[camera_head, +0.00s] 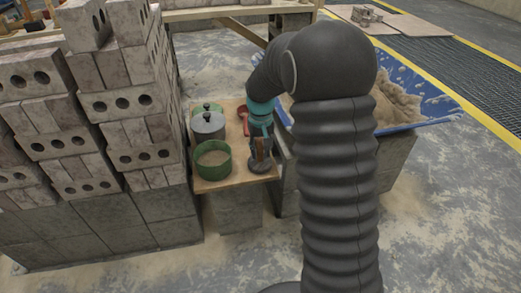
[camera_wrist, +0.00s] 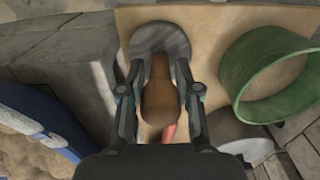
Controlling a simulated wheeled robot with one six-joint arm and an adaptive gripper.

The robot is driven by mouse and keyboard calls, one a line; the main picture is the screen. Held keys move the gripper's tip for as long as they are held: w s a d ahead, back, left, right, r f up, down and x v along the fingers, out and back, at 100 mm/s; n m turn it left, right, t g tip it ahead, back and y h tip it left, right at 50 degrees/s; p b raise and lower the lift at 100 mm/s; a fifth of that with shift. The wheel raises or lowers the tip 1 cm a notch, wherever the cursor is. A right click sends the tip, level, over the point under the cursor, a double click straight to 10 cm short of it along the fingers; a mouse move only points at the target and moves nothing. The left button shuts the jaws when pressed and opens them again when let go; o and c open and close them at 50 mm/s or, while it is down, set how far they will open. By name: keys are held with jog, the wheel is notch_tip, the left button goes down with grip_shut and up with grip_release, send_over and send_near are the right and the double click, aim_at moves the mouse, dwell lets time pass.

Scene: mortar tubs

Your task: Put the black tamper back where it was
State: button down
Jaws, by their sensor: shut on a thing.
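The black tamper has a brown handle and a round dark grey foot (camera_head: 259,167). It is at the front right of the wooden board (camera_head: 232,180). In the wrist view the handle (camera_wrist: 160,98) is between the fingers of my gripper (camera_wrist: 159,78), and the foot (camera_wrist: 160,40) shows beyond the fingertips. My gripper (camera_head: 261,145) is shut on the handle from above. The tamper looks about upright, with its foot over the board. I cannot tell whether the foot touches the board or hangs just above it.
A green tub of sand (camera_head: 213,160) stands close left of the tamper. Behind it are a lidded grey pot (camera_head: 208,127) and another lidded green pot. A red tool (camera_head: 243,117) lies behind the tamper. Brick stacks (camera_head: 120,100) rise left; a blue sand tray (camera_head: 435,108) is right.

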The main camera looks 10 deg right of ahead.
jog(key=shift+f, duration=0.1)
jog(key=c, duration=0.8)
grip_release()
